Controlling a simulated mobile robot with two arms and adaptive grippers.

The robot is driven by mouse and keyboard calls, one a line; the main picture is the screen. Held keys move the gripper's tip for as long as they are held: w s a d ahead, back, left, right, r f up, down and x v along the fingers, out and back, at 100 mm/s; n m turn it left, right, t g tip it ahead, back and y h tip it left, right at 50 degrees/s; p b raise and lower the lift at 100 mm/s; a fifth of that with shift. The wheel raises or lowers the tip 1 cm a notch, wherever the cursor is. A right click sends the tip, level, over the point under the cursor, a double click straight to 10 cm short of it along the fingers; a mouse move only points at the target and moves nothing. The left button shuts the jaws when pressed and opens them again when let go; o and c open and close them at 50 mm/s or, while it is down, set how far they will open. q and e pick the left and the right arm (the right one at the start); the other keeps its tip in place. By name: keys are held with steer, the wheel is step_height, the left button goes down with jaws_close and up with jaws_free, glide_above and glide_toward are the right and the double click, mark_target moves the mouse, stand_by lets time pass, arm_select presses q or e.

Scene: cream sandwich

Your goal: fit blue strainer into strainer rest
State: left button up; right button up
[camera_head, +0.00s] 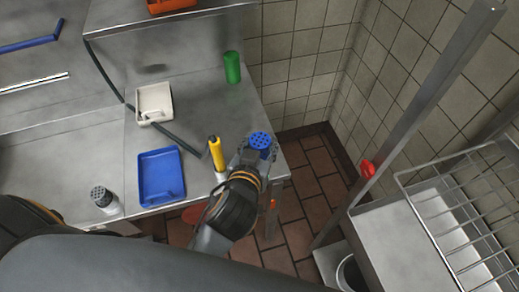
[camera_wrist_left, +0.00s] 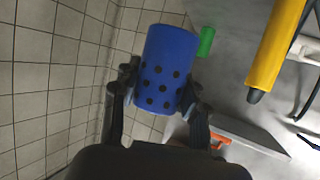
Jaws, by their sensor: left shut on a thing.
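The blue strainer (camera_head: 260,142) is a small cup-like piece with dark round holes. In the left wrist view the strainer (camera_wrist_left: 168,66) sits between the two fingers (camera_wrist_left: 158,94), with the holes toward the camera. I cannot tell for sure which thing is the strainer rest. A white tray (camera_head: 153,98) and a blue tray (camera_head: 160,178) lie on the counter. My right gripper is not in view.
A green cylinder (camera_head: 232,67) stands at the back. A perforated-top shaker (camera_head: 104,199) is at the front. A wire rack (camera_head: 450,215) and steel post (camera_head: 425,100) are on the right.

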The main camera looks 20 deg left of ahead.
arm_select(q)
steer(key=s+d+p, duration=0.2)
steer(key=s, duration=0.3)
steer(key=w+a+f+b, duration=0.1)
steer(key=w+f+b, duration=0.1)
steer(key=w+f, duration=0.1)
steer(key=w+a+f+b, duration=0.2)
steer(key=w+f, duration=0.1)
steer(key=w, duration=0.1)
steer(key=w+a+f+b, duration=0.1)
steer(key=w+f+b, duration=0.1)
steer(key=w+f, duration=0.1)
steer(key=shift+x, duration=0.9)
steer(key=shift+w+a+f+b, duration=0.2)
steer(key=shift+w+a+b, duration=0.05)
steer(key=shift+w+b, duration=0.15)
steer(key=shift+w+f, duration=0.15)
steer(key=shift+f, duration=0.1)
steer(key=f+b, duration=0.1)
steer(key=b, duration=0.1)
steer(key=f+b, duration=0.2)
steer(key=shift+w+a+f, duration=0.15)
steer(key=shift+w+f, duration=0.05)
steer(key=shift+f, duration=0.1)
steer(key=shift+r, duration=0.15)
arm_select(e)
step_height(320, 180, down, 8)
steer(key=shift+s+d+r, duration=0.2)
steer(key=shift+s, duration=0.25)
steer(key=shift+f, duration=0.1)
